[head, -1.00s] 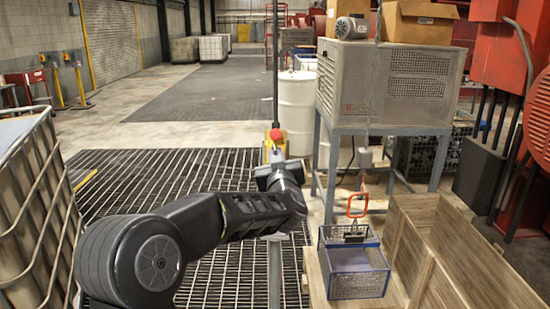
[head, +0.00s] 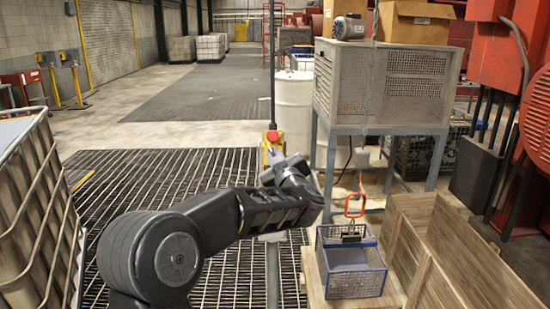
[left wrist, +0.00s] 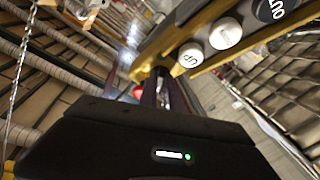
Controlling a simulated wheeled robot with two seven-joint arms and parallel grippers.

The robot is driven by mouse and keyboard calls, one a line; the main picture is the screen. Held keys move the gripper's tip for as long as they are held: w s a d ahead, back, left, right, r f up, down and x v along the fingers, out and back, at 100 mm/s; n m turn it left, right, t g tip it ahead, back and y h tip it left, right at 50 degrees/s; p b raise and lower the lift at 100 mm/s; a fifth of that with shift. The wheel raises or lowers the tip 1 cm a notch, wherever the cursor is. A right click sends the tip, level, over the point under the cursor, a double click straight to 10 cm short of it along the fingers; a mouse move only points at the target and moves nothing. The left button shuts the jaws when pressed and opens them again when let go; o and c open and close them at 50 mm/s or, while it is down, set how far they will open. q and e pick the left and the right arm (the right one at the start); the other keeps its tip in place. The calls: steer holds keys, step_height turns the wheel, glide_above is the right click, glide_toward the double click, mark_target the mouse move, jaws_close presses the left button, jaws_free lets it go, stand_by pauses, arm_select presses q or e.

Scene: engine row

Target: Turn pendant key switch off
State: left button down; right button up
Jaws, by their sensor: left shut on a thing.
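The yellow pendant (head: 265,153) hangs upright on a dark pole or cable in the middle of the head view, with a red button (head: 273,136) on top. My right gripper is not in view.
A blue wire basket (head: 350,268) with an orange hook (head: 354,206) above it stands at the lower right, beside a wooden crate (head: 425,235). A caged tank (head: 35,215) stands close on the left. Grating floor (head: 110,180) lies open around the pendant.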

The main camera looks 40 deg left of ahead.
arm_select(q)
steer(key=c, duration=1.5)
jaws_free()
steer(key=shift+d, duration=0.1)
steer(key=b+v, duration=0.2)
steer(key=v, duration=0.5)
steer(key=shift+s+d, duration=0.2)
steer(key=shift+s, duration=0.05)
